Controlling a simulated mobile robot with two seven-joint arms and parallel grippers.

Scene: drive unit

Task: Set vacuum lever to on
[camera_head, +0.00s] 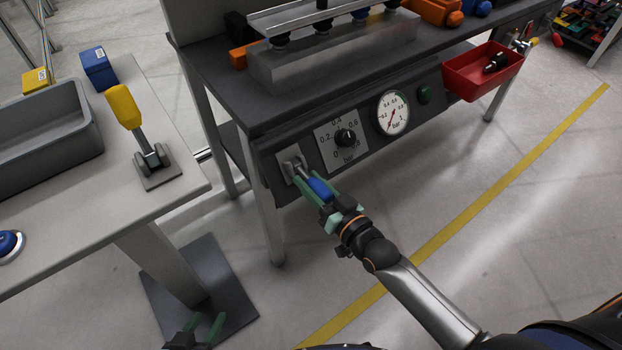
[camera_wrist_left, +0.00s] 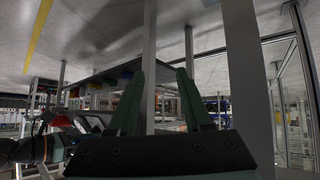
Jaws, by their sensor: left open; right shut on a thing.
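The vacuum lever (camera_head: 320,188) has a blue handle and sits on a light metal plate (camera_head: 292,163) at the left end of the dark bench's front panel. Its handle points down and outward from the panel. My right gripper (camera_head: 321,193) has its green fingers on both sides of the blue handle and is shut on it. My left gripper (camera_head: 205,325) is open and empty, low at the bottom edge of the head view. Its two green fingers also show apart in the left wrist view (camera_wrist_left: 160,95).
A second lever with a yellow handle (camera_head: 124,106) stands on the grey table (camera_head: 172,205) at left. Open floor lies in front.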

